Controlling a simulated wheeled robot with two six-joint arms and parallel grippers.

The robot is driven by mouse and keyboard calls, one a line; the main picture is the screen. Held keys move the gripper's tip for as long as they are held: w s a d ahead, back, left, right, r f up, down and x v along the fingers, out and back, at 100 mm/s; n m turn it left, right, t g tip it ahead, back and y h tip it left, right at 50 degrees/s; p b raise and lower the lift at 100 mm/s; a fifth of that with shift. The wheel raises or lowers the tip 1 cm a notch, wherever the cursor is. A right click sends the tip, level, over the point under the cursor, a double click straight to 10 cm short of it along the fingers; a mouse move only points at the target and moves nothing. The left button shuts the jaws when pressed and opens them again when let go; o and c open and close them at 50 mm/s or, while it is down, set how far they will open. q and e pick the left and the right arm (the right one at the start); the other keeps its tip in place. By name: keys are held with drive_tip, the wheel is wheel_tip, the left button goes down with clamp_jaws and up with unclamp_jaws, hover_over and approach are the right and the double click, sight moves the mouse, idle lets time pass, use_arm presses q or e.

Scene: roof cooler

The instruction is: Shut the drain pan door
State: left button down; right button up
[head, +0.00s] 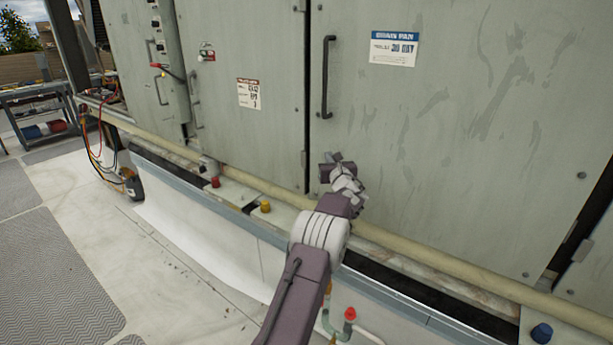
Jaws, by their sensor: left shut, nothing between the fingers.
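The drain pan door (450,140) is the large grey-green panel filling the right half of the head view. It carries a blue and white "DRAIN PAN" label (394,48) and a dark vertical handle (326,77) near its left edge. A narrow dark line runs down that left edge. The door looks nearly flush with the panel beside it; I cannot tell whether it is fully closed. My left gripper (332,160) is shut and empty, in front of the door's lower left part, below the handle. I cannot tell whether it touches the door. My right gripper is out of view.
A beige pipe (400,247) runs along the cabinet's base, with coloured caps such as a red one (215,182) and a blue one (541,333) near it. A neighbouring panel (245,50) adjoins on the left. A cart (40,105) stands far left. The floor at lower left is clear.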

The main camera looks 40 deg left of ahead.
use_arm(q)
drive_tip(key=s+b, duration=0.4)
drive_tip(key=s, duration=0.6)
drive_tip(key=shift+s+d+f, duration=0.15)
drive_tip(key=shift+f, duration=0.15)
